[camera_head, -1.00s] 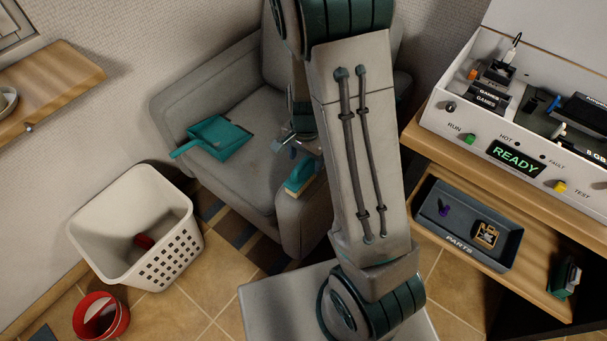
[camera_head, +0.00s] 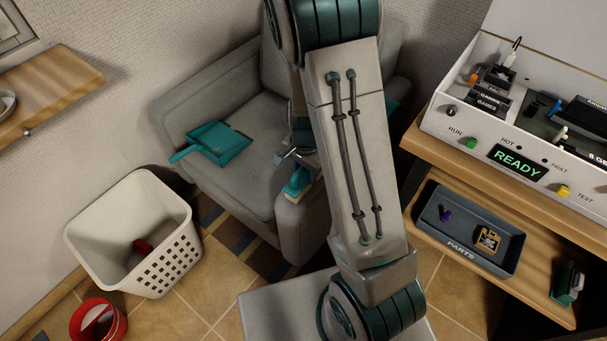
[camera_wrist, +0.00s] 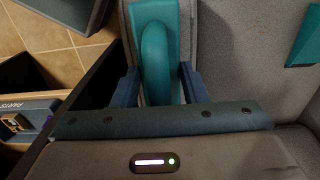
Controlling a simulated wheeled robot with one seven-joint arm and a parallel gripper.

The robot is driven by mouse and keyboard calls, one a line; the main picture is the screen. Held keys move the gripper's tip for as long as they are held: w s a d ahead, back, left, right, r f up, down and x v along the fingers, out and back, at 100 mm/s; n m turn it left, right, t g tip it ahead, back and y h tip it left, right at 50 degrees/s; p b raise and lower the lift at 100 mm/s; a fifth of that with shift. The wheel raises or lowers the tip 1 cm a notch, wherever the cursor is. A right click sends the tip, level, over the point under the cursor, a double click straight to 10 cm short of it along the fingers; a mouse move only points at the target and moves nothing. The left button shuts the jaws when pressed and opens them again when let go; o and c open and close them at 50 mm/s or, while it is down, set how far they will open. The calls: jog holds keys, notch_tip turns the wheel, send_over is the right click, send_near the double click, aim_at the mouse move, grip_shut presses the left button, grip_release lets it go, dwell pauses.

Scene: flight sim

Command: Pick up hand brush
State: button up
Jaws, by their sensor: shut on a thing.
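The hand brush (camera_head: 299,182) has a teal handle and a pale wooden edge. It is at the front of the grey armchair's right armrest in the head view. In the wrist view the teal handle of the brush (camera_wrist: 156,62) runs up between the two dark blue fingers. My gripper (camera_wrist: 158,84) is shut on that handle. In the head view my gripper (camera_head: 296,160) is partly hidden behind my arm, directly over the brush. Whether the brush touches the armrest cannot be told.
A teal dustpan (camera_head: 220,143) lies on the armchair seat (camera_head: 255,115). A white basket (camera_head: 180,250) and a red bin (camera_head: 98,322) stand on the floor at left. At right is a wooden bench (camera_head: 535,290) with a grey parts tray (camera_head: 505,262) and a white console (camera_head: 470,140).

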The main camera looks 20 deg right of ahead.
notch_tip(320, 180, up, 5)
jog(key=shift+w+f+p, duration=0.1)
jog(key=shift+f+p, duration=0.1)
jog(key=shift+p, duration=0.45)
jog(key=s+d+r, duration=0.6)
jog(key=d, duration=0.4)
jog(key=shift+s+r+p, duration=0.2)
jog(key=shift+s+p, duration=0.05)
jog(key=shift+p, duration=0.2)
